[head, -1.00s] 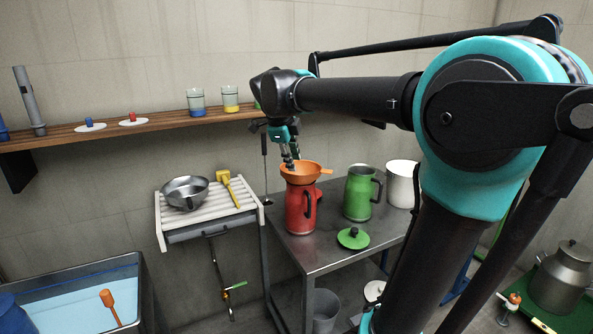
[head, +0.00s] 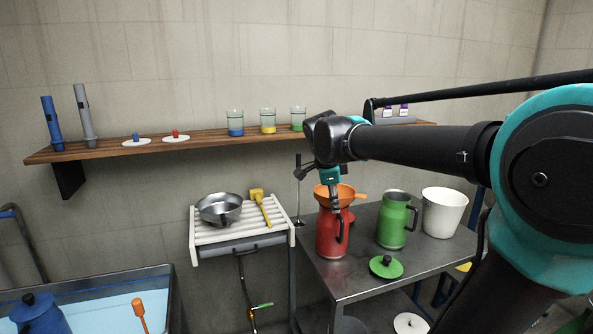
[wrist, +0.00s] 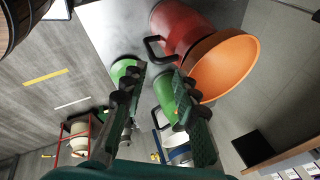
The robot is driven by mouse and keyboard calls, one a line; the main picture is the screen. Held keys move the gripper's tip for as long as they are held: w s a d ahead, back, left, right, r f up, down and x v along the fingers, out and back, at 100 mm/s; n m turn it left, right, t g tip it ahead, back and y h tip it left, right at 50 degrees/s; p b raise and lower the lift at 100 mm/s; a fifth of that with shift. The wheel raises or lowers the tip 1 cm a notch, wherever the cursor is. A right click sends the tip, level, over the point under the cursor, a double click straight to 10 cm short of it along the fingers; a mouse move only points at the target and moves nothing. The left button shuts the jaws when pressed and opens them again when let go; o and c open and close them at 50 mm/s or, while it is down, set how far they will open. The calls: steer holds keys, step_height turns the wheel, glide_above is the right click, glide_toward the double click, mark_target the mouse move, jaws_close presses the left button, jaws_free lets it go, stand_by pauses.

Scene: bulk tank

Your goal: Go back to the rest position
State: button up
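My gripper (head: 334,203) hangs from the teal wrist beside the orange funnel (head: 350,193), overlapping it in the head view. The funnel sits in the mouth of the red jug (head: 328,238) on the steel table. In the wrist view, my gripper (wrist: 159,76) has its two fingers apart with nothing held between them. The orange funnel (wrist: 225,65) and red jug (wrist: 185,30) lie just beyond the right finger there; whether that finger touches the funnel I cannot tell.
A green jug (head: 393,222), its green lid (head: 386,267) and a white bucket (head: 443,212) share the steel table (head: 350,285). A slatted rack (head: 240,233) holds a metal bowl (head: 219,209). A wooden shelf (head: 205,140) with beakers runs along the wall. A blue-liquid tank (head: 100,310) stands front left.

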steer(key=s+d+f+n+y, duration=0.1)
steer(key=s+d+f+n, duration=0.2)
steer(key=s+f+n, duration=0.6)
steer(key=s+d+f+n+y, duration=0.1)
steer(key=s+d+f+n, duration=0.2)
steer(key=s+f+n, duration=0.6)
step_height(320, 180, down, 6)
steer(key=shift+s+f+n+y, duration=0.2)
steer(key=shift+s+n+y, duration=0.1)
steer(key=shift+n, duration=0.1)
steer(key=shift+d, duration=0.15)
